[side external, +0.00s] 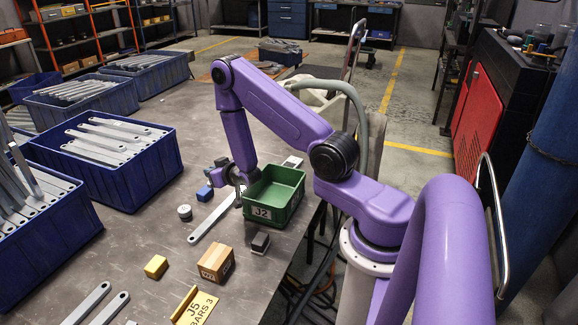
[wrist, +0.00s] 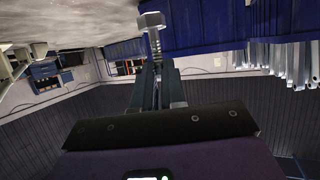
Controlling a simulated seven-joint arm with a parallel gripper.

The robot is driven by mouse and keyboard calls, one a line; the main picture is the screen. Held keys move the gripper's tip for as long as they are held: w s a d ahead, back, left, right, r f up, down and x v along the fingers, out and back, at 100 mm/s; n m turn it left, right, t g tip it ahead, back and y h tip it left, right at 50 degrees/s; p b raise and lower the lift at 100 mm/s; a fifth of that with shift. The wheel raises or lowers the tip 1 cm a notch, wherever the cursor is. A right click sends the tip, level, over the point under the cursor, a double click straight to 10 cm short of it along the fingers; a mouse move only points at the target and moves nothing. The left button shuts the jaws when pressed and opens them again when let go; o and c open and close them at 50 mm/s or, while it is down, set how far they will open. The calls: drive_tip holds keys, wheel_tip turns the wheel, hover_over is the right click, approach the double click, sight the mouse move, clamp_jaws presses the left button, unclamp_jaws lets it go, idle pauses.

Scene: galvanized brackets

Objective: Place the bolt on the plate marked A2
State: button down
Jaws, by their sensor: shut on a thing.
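My gripper (side external: 238,192) is low over the table, just left of the green bin marked J2, in the side view. In the wrist view my gripper (wrist: 155,65) is shut on a silver bolt (wrist: 152,22), whose hex head sticks out past the fingertips. I cannot make out the bolt in the side view. I cannot read an A2 mark on any plate in either view. A small pale piece (side external: 292,161) lies behind the green bin, too small to identify.
The green bin (side external: 285,204) is close right of my gripper. A flat metal bar (side external: 208,224) lies below it. A blue block (side external: 205,193), white cylinder (side external: 184,212), black block (side external: 260,242), cardboard box (side external: 216,263) and yellow block (side external: 156,266) stand around. Blue crates (side external: 125,188) line the left.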

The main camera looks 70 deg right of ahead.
drive_tip(key=s+d+r+m+g+h, duration=0.1)
drive_tip(key=s+d+m+h, duration=0.1)
drive_tip(key=s+d, duration=1)
drive_tip(key=s+d+r+m+g+h, duration=0.1)
drive_tip(key=s+d, duration=0.7)
drive_tip(key=d, duration=0.8)
hover_over(295, 163)
drive_tip(key=shift+h, duration=0.3)
drive_tip(key=shift+f, duration=6.55)
drive_tip(key=shift+f, duration=0.2)
drive_tip(key=c, duration=1.2)
unclamp_jaws()
drive_tip(key=shift+s, duration=0.1)
drive_tip(key=shift+r, duration=0.1)
